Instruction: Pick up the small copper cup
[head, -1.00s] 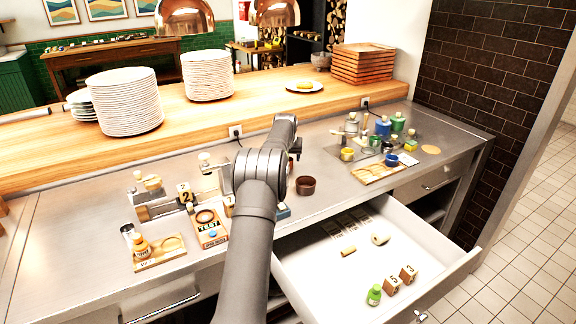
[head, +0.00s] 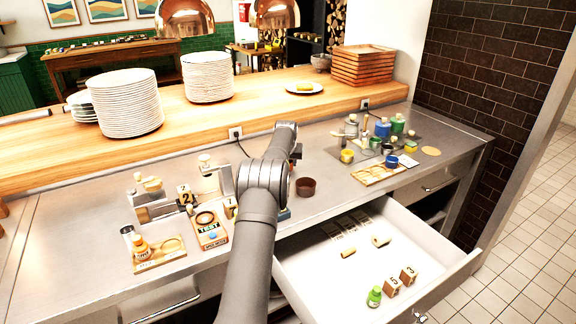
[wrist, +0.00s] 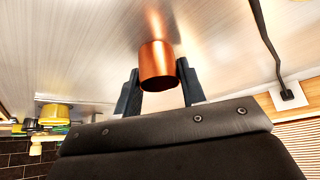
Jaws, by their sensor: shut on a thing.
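The small copper cup (wrist: 158,62) sits between the two dark fingers of my gripper (wrist: 156,68) in the wrist view. The fingers are shut on its sides. That view is upside down, so the cup's rim points down in the picture and the cup is upright. Its reflection shows on the steel counter; I cannot tell whether its base touches. In the head view it appears as a dark reddish-brown cup (head: 306,187), right of my arm. My fingers are hidden there behind my own arm.
Bottles and a yellow pot (head: 347,156) stand right; plate stacks (head: 209,77) line the shelf.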

